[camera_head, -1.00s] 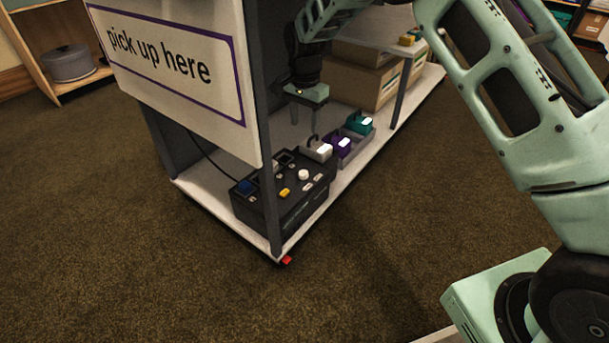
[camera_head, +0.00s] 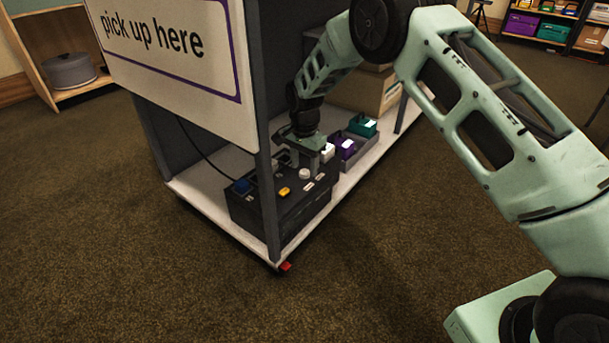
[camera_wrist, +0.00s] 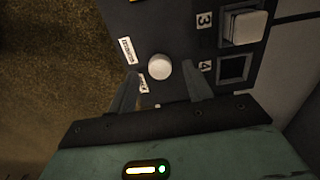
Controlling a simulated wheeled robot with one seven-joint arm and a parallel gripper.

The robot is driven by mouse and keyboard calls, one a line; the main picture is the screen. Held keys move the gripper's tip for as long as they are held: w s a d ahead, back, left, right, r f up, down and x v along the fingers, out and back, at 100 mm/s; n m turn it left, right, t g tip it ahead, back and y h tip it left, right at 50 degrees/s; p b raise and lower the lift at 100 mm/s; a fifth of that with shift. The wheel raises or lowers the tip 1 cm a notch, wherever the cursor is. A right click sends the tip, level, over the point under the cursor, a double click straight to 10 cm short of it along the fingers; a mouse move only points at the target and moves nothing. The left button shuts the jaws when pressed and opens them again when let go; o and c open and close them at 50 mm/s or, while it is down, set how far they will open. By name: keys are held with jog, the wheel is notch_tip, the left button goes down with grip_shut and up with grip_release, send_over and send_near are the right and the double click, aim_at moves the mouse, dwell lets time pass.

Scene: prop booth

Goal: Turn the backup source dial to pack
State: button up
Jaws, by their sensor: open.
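A round white dial (camera_head: 305,174) sits on top of a dark box (camera_head: 277,215) on the cart's lower shelf. The dial also shows in the wrist view (camera_wrist: 159,67), with two small white labels (camera_wrist: 127,50) to its left. The label nearer my gripper is partly covered by my left finger, and I cannot read either surely. I see no pointer on the dial. My gripper (camera_wrist: 161,82) is open and empty, pointing down at the box, with one finger to each side of the dial in the picture. I cannot tell whether the fingertips are level with it or still above.
In the wrist view, a white block (camera_wrist: 244,27) sits by number 3; the square by 4 is empty. A grey tray (camera_head: 367,143) holds purple and teal blocks. A cart post (camera_head: 268,200) stands in front.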

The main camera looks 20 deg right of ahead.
jog(key=shift+f, duration=0.8)
jog(key=c, duration=1)
jog(key=shift+o, duration=0.2)
